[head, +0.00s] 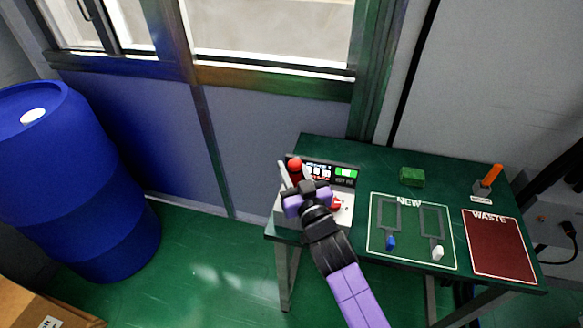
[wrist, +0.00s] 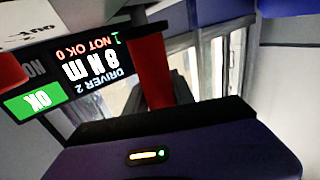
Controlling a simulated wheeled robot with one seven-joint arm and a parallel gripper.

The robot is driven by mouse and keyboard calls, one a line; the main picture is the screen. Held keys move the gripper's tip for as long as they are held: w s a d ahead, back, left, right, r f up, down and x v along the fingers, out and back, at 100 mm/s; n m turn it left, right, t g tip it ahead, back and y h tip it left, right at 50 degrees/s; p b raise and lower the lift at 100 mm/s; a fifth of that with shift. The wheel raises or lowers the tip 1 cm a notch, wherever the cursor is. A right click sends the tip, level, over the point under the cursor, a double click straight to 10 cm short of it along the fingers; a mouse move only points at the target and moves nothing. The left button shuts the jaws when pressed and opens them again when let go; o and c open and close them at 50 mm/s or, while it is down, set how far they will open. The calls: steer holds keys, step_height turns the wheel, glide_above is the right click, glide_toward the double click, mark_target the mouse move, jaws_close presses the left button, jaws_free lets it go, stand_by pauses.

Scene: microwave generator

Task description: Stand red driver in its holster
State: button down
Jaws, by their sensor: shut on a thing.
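The red driver (head: 295,165) stands out above my gripper (head: 303,190) in the head view, at the left end of the green table. My gripper is shut on it, in front of the controller's display. In the wrist view a red upright shaft (wrist: 150,68), apparently the driver, rises behind the dark gripper body. The jaw contact and the driver's lower end are hidden. I cannot pick out an empty holster for it. An orange-handled tool (head: 493,176) stands tilted in a small grey holder (head: 482,193) at the table's right.
The controller (head: 346,174) shows DRIVER 2, 8 N m and a green OK. A red part (head: 337,203) is beside my gripper. The table holds a green block (head: 412,177), a NEW mat (head: 412,255) with blue and white pieces, and a red WASTE mat (head: 497,250).

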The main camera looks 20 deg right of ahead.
steer(key=shift+f+b, duration=0.65)
steer(key=shift+b, duration=0.25)
stand_by(0.6)
steer(key=c, duration=1)
jaws_free()
steer(key=shift+o, duration=0.2)
steer(key=shift+s+f, duration=0.1)
steer(key=shift+f, duration=0.05)
